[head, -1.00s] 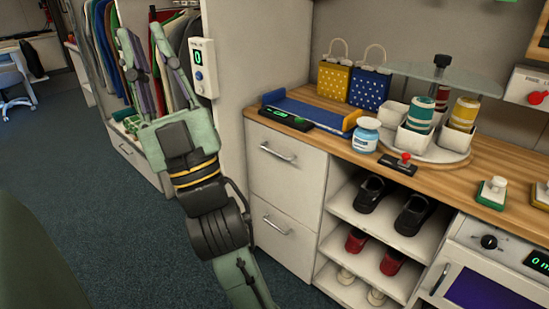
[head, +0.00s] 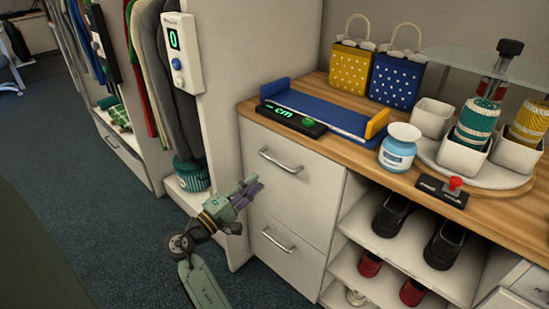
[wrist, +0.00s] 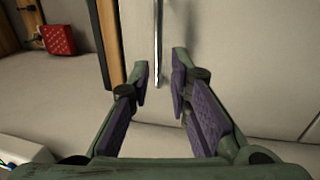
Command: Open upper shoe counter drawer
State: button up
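The upper drawer front (head: 318,172) of the white counter is closed, with a metal bar handle (head: 281,160). My gripper (head: 251,187) is in front of the counter's left side, below and left of this handle in the head view. In the wrist view my gripper (wrist: 160,72) is open, its two purple-padded fingers apart. A vertical handle bar (wrist: 158,42) shows beyond them, its lower end lined up with the gap between the fingertips. Whether the fingers touch it, I cannot tell. The gap looks empty otherwise.
The lower drawer (head: 285,258) is closed, with its own handle (head: 278,240). Black shoes (head: 392,215) stand on the open shelf to the right. The countertop holds a blue tray (head: 325,108), a jar (head: 398,148) and bags. Carpet (head: 110,215) is clear at left.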

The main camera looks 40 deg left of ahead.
aim_at(275, 162)
jog(key=shift+p+x, duration=1.15)
jog(key=shift+x, duration=3.9)
jog(key=shift+c, duration=0.3)
jog(key=shift+s, duration=0.1)
grip_shut()
